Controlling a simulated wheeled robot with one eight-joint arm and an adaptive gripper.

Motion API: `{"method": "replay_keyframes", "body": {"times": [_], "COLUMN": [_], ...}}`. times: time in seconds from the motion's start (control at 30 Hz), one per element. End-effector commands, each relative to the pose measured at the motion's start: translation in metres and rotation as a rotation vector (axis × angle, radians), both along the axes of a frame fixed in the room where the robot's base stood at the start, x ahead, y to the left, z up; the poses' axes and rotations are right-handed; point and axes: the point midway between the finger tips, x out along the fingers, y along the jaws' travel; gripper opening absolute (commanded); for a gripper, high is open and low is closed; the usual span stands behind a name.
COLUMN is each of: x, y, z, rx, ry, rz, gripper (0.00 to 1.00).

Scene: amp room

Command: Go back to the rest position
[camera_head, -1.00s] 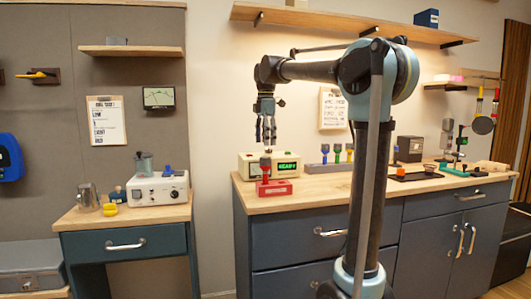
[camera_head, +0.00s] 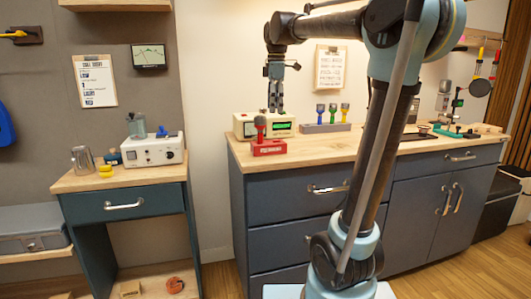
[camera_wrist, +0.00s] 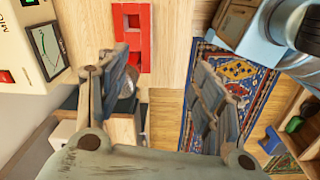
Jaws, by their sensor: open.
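My gripper (camera_head: 275,97) hangs pointing down at the end of my arm, over the back left part of the wooden counter. In the wrist view its two fingers (camera_wrist: 155,85) are spread apart with nothing between them. The red block also shows at the top of the wrist view (camera_wrist: 132,38). A cream box with a green display (camera_head: 280,127) stands behind it, partly hidden by the gripper.
A rack with several coloured handles (camera_head: 326,127) stands right of the display box. A clipboard (camera_head: 331,68) hangs on the wall behind. A lower side table (camera_head: 90,180) at left bears a white device (camera_head: 153,150). A patterned rug (camera_wrist: 238,75) shows in the wrist view.

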Motion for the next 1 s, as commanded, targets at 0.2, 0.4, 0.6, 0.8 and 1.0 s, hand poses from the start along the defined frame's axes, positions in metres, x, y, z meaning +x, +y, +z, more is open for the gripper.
{"method": "replay_keyframes", "body": {"times": [0.2, 0.4, 0.6, 0.8, 1.0], "x": [-0.049, -0.094, -0.141, -0.189, -0.233], "y": [-0.045, -0.079, -0.108, -0.13, -0.147], "z": [-0.047, -0.097, -0.154, -0.217, -0.284], "rx": [0.02, 0.043, 0.069, 0.101, 0.137], "ry": [-0.023, -0.045, -0.064, -0.083, -0.099], "rz": [-0.296, -0.566, -0.837, -1.106, -1.367], "gripper": [0.61, 0.61, 0.61, 0.61, 0.61]}}
